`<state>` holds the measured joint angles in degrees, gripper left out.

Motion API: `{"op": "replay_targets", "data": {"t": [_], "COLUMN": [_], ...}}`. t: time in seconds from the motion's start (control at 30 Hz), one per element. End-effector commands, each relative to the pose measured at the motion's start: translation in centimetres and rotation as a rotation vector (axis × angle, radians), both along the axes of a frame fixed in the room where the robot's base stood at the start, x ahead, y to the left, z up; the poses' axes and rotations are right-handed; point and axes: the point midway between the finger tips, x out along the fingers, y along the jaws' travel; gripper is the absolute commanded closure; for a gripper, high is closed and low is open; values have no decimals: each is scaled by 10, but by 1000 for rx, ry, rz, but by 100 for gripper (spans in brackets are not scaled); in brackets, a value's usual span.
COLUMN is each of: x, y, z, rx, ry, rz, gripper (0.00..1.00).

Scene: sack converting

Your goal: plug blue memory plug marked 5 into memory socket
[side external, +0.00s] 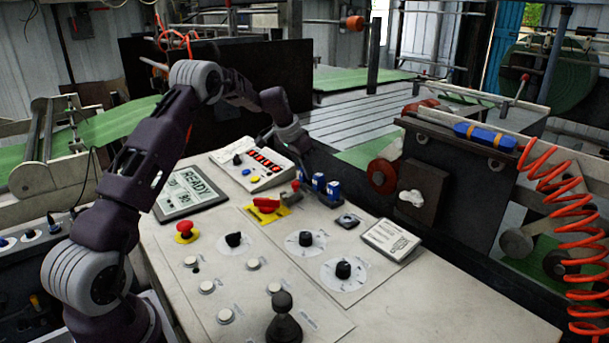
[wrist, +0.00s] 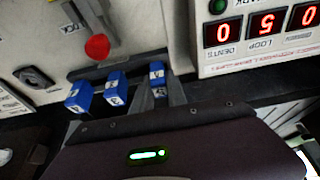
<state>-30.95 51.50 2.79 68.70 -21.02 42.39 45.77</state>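Three blue plugs with white labels stand in a row on a dark rack, in the side view near the panel's back edge; their numbers are too small to read surely. In the wrist view they are a left plug (wrist: 79,97), a middle plug (wrist: 115,88) and a right plug (wrist: 157,72). My gripper (wrist: 161,88) has its grey fingers on either side of the right plug; whether they press on it cannot be told. In the side view my gripper (side external: 303,167) is low at the row's far end. A small dark square socket (side external: 347,221) lies nearer the camera; it also shows in the wrist view (wrist: 34,78).
A box with red digits (side external: 260,164) stands close beside the gripper. A red-handled lever (side external: 266,205) is in front of the plugs. A white label plate (side external: 391,240) lies right of the socket; dials (side external: 306,239) and buttons fill the panel's front.

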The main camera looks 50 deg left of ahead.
Motion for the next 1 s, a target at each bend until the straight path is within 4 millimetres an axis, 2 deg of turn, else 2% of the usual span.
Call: {"op": "replay_targets", "data": {"t": [0.27, 0.37, 0.6, 0.77, 0.87, 0.97, 1.0], "x": [0, 1, 1, 1, 3, 5, 5], "y": [0, 0, 0, -3, -23, -60, -79], "z": [0, 7, 66, 94, 99, 96, 95], "rx": [0, 2, 4, 2, 0, -1, 0], "ry": [0, -2, -5, -2, 3, 8, 8], "rz": [0, 0, -1, -1, -3, -5, -7], "gripper": [100, 100, 100, 100, 100, 100, 100]}}
